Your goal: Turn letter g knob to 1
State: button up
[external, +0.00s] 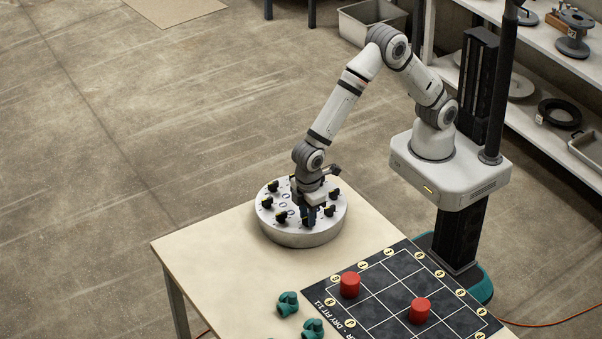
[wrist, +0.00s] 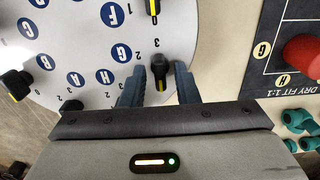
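A round pale dial panel (external: 300,239) with several black knobs stands on the table. In the wrist view the panel (wrist: 60,28) shows blue letter discs. The disc nearest the knob at my fingers reads like G (wrist: 121,53), though it is slightly blurred. That black knob (wrist: 158,76) has a yellow pointer line running roughly up and down the picture. My gripper (external: 312,214) points down over the near side of the panel. In the wrist view my gripper (wrist: 160,78) has its blue fingers apart, one on each side of this knob. Firm contact cannot be made out.
Neighbouring knobs (wrist: 154,9) and (wrist: 15,83) stand close around the rim. A black grid mat (external: 392,298) with red cylinders (external: 349,285) lies to the right. Teal pipe fittings (external: 287,304) lie at the front. The table's left part is clear.

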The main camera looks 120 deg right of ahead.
grip_shut()
jog(key=shift+m, duration=0.4)
jog(key=m+b, duration=0.2)
jog(key=m, duration=0.2)
jog(key=shift+m, duration=0.3)
jog(key=m+b, duration=0.2)
jog(key=m, duration=0.4)
jog(key=shift+r+m, duration=0.1)
jog(key=shift+m, duration=0.2)
jog(key=shift+o, duration=0.7)
grip_release()
